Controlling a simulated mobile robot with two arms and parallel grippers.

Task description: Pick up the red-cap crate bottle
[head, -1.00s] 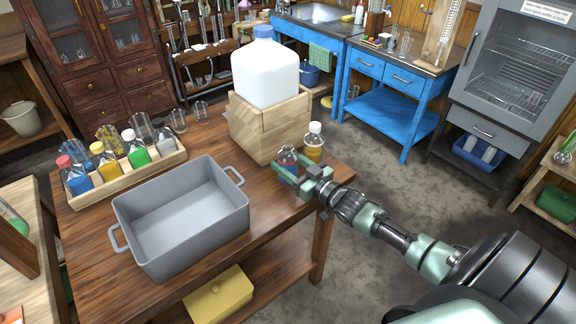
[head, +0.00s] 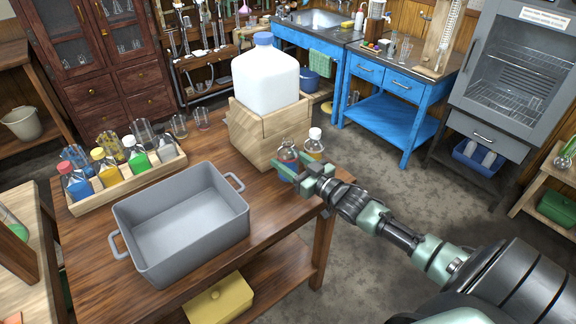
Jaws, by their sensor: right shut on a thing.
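The red-cap bottle (head: 76,183) holds blue liquid and stands at the left end of the wooden crate (head: 129,187), beside several other capped bottles. My right gripper (head: 291,168) is far from it, at the right end of the table. My left gripper is not in view.
A grey tub (head: 182,222) stands between my right gripper and the crate. A large white jug (head: 265,80) sits in a wooden box (head: 270,130) behind the flask. A white-cap bottle (head: 315,143) stands just right of the flask.

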